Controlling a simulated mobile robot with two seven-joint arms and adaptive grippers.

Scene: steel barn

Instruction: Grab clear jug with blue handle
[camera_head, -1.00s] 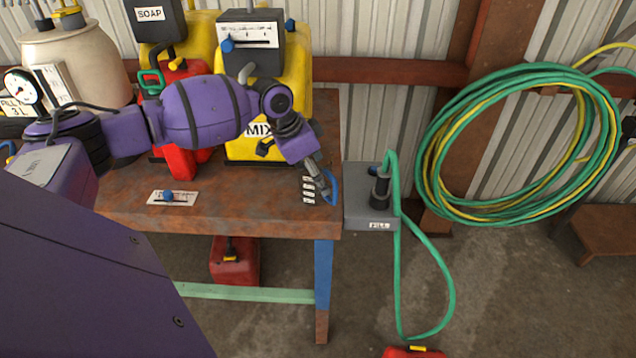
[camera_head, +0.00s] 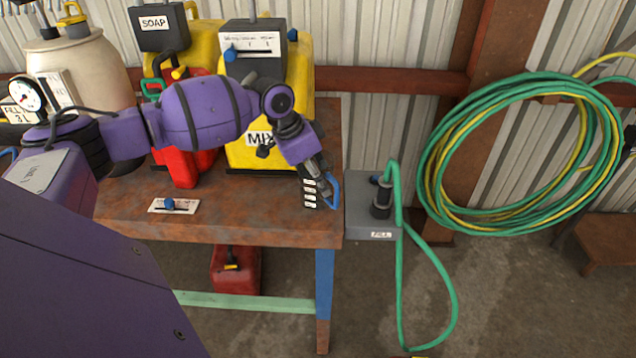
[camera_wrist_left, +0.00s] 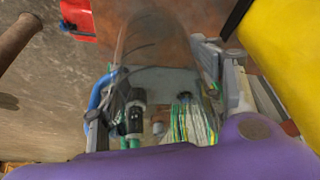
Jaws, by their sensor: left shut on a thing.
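The clear jug shows best in the left wrist view (camera_wrist_left: 150,45), as a see-through body between the fingers, with a blue handle (camera_wrist_left: 97,97) along its left side. In the head view only the blue handle (camera_head: 334,190) stands out, at the right end of the workbench; the clear body is hard to make out. My left gripper (camera_head: 318,192) reaches down to the jug there and is shut on it. Whether the jug touches the bench is unclear. My right gripper is not in view.
The rusty workbench (camera_head: 240,222) carries a yellow MIX container (camera_head: 240,150), a red can (camera_head: 180,170) and a labelled card (camera_head: 174,205). A grey FILL box (camera_head: 370,222) with a green hose (camera_head: 452,285) stands just right. A hose coil (camera_head: 430,150) hangs on the wall.

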